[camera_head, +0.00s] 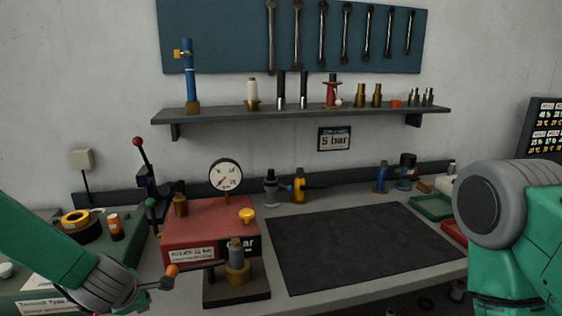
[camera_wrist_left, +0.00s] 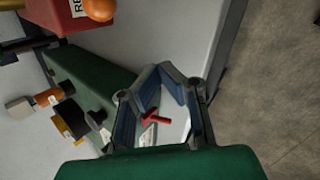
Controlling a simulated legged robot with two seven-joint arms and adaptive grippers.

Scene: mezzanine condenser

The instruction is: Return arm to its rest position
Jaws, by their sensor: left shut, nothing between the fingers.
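My left arm (camera_head: 50,250), green with a grey wrist, comes in from the left over the front left of the bench. My left gripper (camera_wrist_left: 165,70) is shut and empty; its fingertips come together in the left wrist view. In the head view it is near an orange ball knob (camera_head: 172,270) on a lever; I cannot tell whether they touch. The knob also shows apart from the fingers in the left wrist view (camera_wrist_left: 98,10). My right arm (camera_head: 520,235) shows at the right edge, its gripper out of view.
A red box (camera_head: 205,228) with a pressure gauge (camera_head: 226,176) and a brass fitting on a dark base (camera_head: 237,292) stand right of my left gripper. A green case (camera_head: 45,262) lies beneath my left arm. The black mat (camera_head: 360,245) is clear. A shelf (camera_head: 300,112) holds several parts.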

